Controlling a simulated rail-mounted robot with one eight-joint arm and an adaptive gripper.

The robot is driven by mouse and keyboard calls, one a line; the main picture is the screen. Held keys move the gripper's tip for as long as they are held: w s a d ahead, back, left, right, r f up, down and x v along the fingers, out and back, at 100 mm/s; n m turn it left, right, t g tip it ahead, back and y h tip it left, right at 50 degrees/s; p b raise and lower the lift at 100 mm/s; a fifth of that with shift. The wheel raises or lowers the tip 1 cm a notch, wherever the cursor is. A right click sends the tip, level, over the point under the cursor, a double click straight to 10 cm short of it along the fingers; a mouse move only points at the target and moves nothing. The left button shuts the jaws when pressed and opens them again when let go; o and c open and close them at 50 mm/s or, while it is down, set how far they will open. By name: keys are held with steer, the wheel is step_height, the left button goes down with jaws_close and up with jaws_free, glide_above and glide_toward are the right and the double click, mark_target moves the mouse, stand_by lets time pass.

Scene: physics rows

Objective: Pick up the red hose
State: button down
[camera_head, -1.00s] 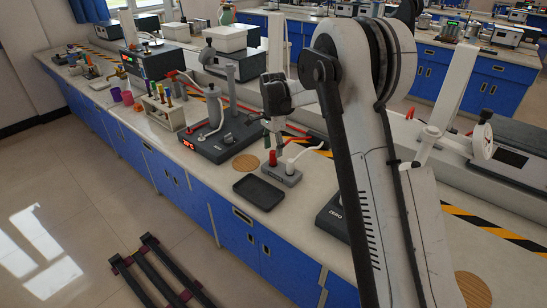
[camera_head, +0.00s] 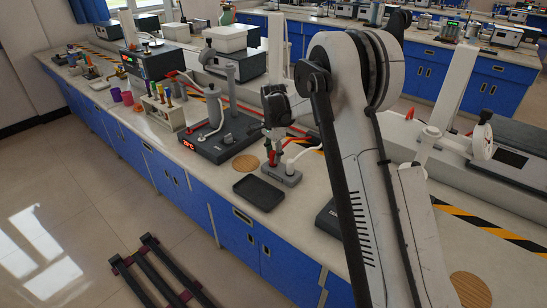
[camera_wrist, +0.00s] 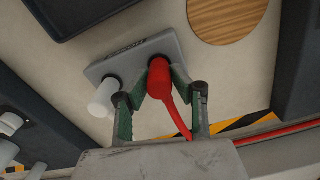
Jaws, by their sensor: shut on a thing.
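The red hose (camera_wrist: 168,100) stands with its plug end on a small grey base in the wrist view, and its tube runs off to the lower right. My gripper (camera_wrist: 158,84) is shut on the red hose, with one finger on each side of its plug end. In the head view my gripper (camera_head: 276,148) points down over the base, and the red hose (camera_head: 273,157) shows between and below the fingers. The grey base (camera_wrist: 127,57) also holds a white plug (camera_wrist: 103,98) beside the red one. The red plug still appears seated on the base.
A black tray (camera_head: 259,192) lies in front of the base, with a round wooden pad (camera_head: 246,163) to its left. A stirrer-like device (camera_head: 215,138) with a red display stands left. Striped tape (camera_wrist: 250,121) runs behind. The bench front edge is close.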

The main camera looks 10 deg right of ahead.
mark_target(274, 151)
steer(key=shift+r, duration=0.15)
steer(key=shift+r, duration=0.6)
step_height(274, 151, up, 3)
steer(key=shift+f, duration=0.1)
steer(key=s+a+r+p, duration=0.2)
steer(key=s+a+r, duration=0.3)
steer(key=a+r, duration=0.5)
steer(key=shift+s+r, duration=0.4)
steer(key=shift+r, duration=0.25)
